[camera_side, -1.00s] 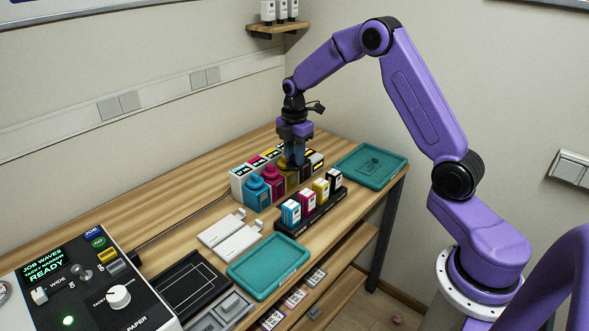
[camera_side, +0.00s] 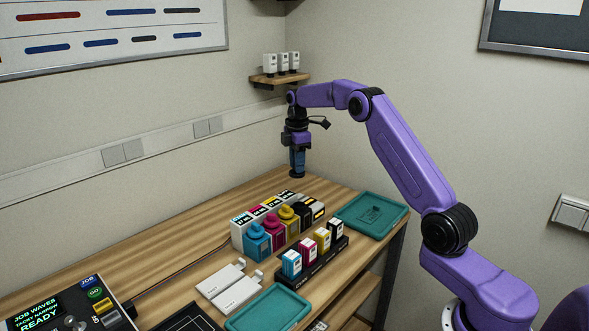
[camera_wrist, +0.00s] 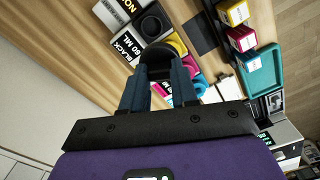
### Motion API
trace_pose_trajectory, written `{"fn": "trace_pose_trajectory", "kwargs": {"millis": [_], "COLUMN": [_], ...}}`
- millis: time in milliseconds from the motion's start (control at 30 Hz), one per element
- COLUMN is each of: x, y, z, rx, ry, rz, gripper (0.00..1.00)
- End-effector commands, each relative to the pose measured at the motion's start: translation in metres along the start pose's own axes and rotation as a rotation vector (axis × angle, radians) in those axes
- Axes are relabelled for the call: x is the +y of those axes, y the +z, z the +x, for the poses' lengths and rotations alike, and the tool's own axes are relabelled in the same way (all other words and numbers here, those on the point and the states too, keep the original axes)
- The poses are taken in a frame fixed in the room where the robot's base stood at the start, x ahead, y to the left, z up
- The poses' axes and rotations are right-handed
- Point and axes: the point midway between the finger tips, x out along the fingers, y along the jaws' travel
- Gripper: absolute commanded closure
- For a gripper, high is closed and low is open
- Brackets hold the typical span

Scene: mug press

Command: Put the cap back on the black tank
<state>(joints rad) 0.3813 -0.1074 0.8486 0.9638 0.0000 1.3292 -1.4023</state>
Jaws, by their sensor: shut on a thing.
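My gripper (camera_side: 297,172) is shut on a dark round cap (camera_side: 297,177), held in the air above the back of the table. In the wrist view the black cap (camera_wrist: 158,58) sits between the blue fingertips. The black tank (camera_side: 305,218) stands on the table in the row of tanks, right of the yellow one, below the gripper and apart from the cap. In the wrist view its white label (camera_wrist: 127,46) reads BLACK 60 ML. A round dark opening (camera_wrist: 153,22) shows beside that label; the held cap and fingers cover part of the tank.
Capped cyan (camera_side: 257,242), magenta (camera_side: 273,229) and yellow (camera_side: 289,219) tanks stand left of the black one. A dark rack (camera_side: 312,262) of small cartridges stands in front. Teal trays lie at the back right (camera_side: 372,218) and front (camera_side: 268,310). Table behind the tanks is clear.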

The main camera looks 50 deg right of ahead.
Motion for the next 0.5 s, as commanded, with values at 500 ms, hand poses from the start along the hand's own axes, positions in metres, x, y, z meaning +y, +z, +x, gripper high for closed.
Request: {"fn": "trace_pose_trajectory", "kwargs": {"millis": [500], "x": [0.013], "y": [0.014], "z": [0.041], "rx": [-0.001], "ry": [-0.004], "rz": [0.082], "gripper": [1.00]}}
